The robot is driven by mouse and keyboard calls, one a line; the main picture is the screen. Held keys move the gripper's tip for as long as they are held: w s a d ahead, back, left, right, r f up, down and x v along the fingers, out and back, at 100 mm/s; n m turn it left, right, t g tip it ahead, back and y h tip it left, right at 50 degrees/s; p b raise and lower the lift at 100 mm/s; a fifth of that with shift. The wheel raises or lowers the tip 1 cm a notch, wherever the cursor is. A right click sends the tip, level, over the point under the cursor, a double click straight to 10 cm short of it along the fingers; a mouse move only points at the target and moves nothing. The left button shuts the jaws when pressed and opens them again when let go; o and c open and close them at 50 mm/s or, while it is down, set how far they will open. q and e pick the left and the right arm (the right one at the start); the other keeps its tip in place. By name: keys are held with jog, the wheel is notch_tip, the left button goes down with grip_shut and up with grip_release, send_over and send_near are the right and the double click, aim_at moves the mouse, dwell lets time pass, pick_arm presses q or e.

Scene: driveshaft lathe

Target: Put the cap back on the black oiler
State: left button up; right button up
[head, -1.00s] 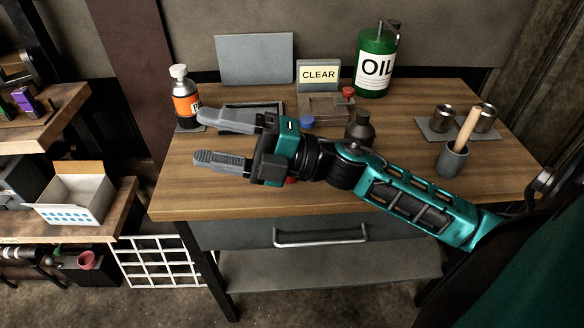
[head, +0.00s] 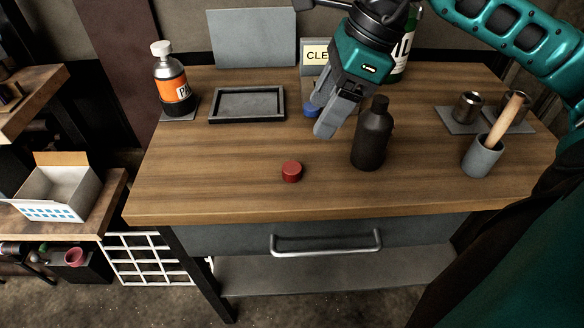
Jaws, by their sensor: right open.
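The black oiler (head: 370,140) stands upright on the bench, right of the middle. Its narrow neck shows at the top; I cannot tell whether its mouth is open. A red cap (head: 291,171) lies on the bare wood in front, to the left of the oiler and apart from it. My right gripper (head: 320,118) comes down from above, its fingers open and nothing seen between them. Its fingers are up and left of the oiler in the picture. A blue cap (head: 311,111) shows just behind them, partly hidden. My left gripper is not in view.
An empty dark tray (head: 247,118) and an orange-labelled bottle (head: 169,80) stand at the left. The green oil can (head: 402,62) and CLEAR sign (head: 313,56) are partly behind my arm. A grey cup (head: 484,158) holds a wooden handle. The front of the bench is mostly clear.

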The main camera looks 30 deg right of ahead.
send_over(293, 168)
jog(key=s+d, duration=0.1)
jog(key=d, duration=0.1)
jog(key=f, duration=0.7)
jog(key=shift+a+b, duration=0.25)
jog(key=shift+b, duration=0.1)
jog(key=shift+d+x, duration=0.15)
jog(key=shift+x, duration=1.2)
jog(key=shift+d+x, duration=0.15)
jog(key=shift+x, duration=1.15)
jog(key=shift+s+f, duration=0.15)
jog(key=c, duration=1.1)
